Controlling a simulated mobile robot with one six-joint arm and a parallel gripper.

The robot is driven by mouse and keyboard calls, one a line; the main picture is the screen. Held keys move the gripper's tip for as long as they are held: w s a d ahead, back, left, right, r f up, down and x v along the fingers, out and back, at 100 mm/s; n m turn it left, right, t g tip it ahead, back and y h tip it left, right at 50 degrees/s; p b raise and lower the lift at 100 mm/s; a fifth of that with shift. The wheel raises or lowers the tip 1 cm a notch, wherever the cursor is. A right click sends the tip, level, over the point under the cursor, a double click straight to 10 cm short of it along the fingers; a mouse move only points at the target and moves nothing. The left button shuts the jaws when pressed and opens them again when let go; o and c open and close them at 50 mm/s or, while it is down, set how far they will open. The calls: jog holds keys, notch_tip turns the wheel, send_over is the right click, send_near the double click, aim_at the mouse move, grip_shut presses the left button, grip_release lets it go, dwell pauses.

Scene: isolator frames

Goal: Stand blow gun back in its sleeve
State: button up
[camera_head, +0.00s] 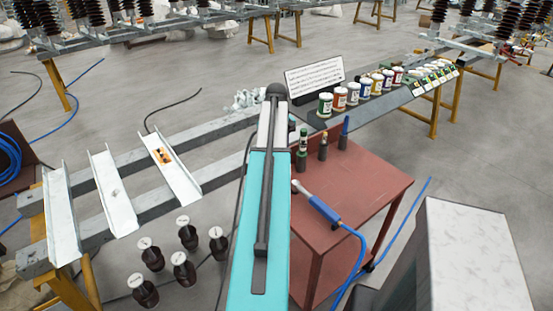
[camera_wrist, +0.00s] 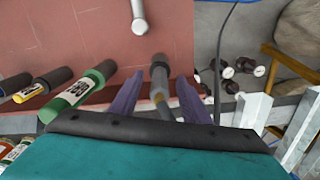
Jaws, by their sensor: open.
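The blow gun (camera_head: 322,208), with a blue handle and pale grey nozzle, lies on the red table, its blue hose running off the near edge. In the wrist view its grey nozzle tip (camera_wrist: 139,18) shows at the top. My gripper (camera_wrist: 160,92) is open, its purple fingers on either side of a dark upright sleeve (camera_wrist: 159,66) with a grey-brown part nearer the camera. I cannot tell whether that part is inside the sleeve or whether the fingers touch it. The blow gun lies apart from the fingers. In the head view my arm hides the gripper and this sleeve.
A green item (camera_head: 303,138), a yellow-topped one (camera_head: 323,146) and a blue one (camera_head: 344,132) stand in dark sleeves along the table's back edge. The red table (camera_head: 375,185) is clear to the right. A pale-topped cabinet (camera_head: 470,250) stands at the near right.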

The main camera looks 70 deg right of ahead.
jog(key=shift+r+b, duration=1.15)
jog(key=shift+r, duration=4.55)
